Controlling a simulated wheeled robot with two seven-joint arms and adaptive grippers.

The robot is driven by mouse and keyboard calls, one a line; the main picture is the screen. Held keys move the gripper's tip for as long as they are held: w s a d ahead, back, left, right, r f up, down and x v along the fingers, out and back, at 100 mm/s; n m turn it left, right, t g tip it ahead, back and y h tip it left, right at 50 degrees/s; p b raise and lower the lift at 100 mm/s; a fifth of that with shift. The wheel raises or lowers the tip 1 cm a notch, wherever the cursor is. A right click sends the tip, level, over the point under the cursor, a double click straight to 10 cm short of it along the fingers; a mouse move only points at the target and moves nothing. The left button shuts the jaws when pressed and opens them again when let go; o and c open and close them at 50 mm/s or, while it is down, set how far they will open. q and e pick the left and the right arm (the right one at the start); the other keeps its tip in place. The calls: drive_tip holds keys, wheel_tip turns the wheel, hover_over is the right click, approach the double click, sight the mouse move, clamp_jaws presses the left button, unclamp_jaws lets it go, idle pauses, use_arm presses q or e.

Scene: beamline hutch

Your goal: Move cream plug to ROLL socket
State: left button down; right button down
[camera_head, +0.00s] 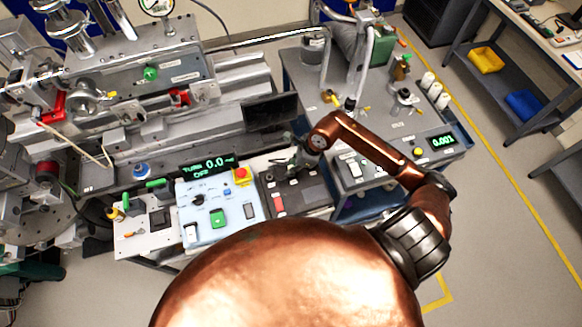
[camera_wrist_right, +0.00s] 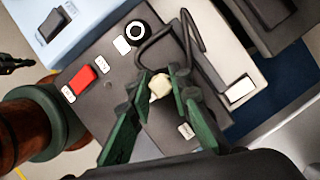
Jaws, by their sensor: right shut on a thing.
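My right gripper (camera_wrist_right: 162,84) has its green fingers closed on the cream plug (camera_wrist_right: 160,87). It holds the plug over the dark grey panel (camera_wrist_right: 106,111), and a dark cable (camera_wrist_right: 196,48) loops up from the plug's area. Whether the plug touches the panel is unclear. The panel bears a red switch (camera_wrist_right: 83,77), a white-ringed round part (camera_wrist_right: 136,30) and small white labels too small to read, so I cannot tell which marks ROLL. In the head view my right gripper (camera_head: 297,158) is small above the panel (camera_head: 306,196), with the plug indistinct. My left gripper is not in view.
Left of the dark panel stands a pale blue control box (camera_head: 235,210) with a green display and a red-and-yellow stop button (camera_head: 241,175). A black screen (camera_head: 270,110) stands behind. A grey cart (camera_head: 440,115) stands to the right. Open floor (camera_head: 490,225) lies beyond it.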

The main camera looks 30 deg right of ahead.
drive_tip(key=shift+f+b, duration=0.45)
drive_tip(key=shift+f, duration=0.05)
idle(0.8)
drive_tip(key=c, duration=1.7)
unclamp_jaws()
drive_tip(key=shift+r, duration=0.2)
drive_tip(key=v, duration=1.1)
drive_tip(key=shift+s+d+r, duration=0.15)
drive_tip(key=shift+r, duration=0.1)
